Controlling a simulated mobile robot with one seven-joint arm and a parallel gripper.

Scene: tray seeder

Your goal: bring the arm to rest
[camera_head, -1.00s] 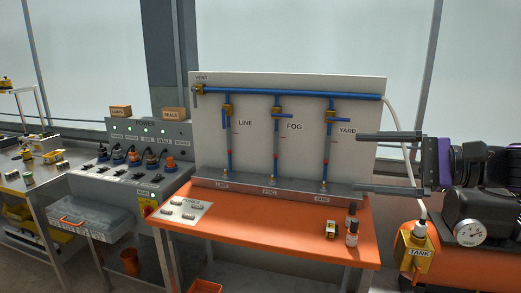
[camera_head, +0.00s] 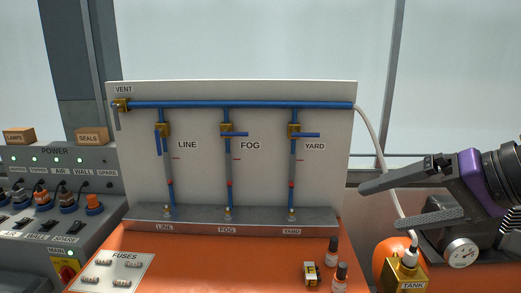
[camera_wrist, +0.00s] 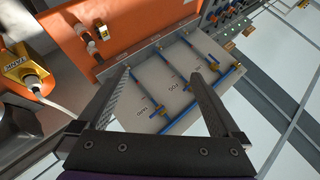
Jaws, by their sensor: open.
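My gripper (camera_head: 396,199) is at the right in the head view, its two dark fingers apart and pointing left, with nothing between them. It hangs in front of the right edge of the white valve panel (camera_head: 268,190) and above the orange table. In the wrist view my gripper (camera_wrist: 160,95) shows both fingers spread wide, with the panel (camera_wrist: 165,84) beyond them. No finger visibly touches anything.
The power console (camera_head: 60,195) is at the left.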

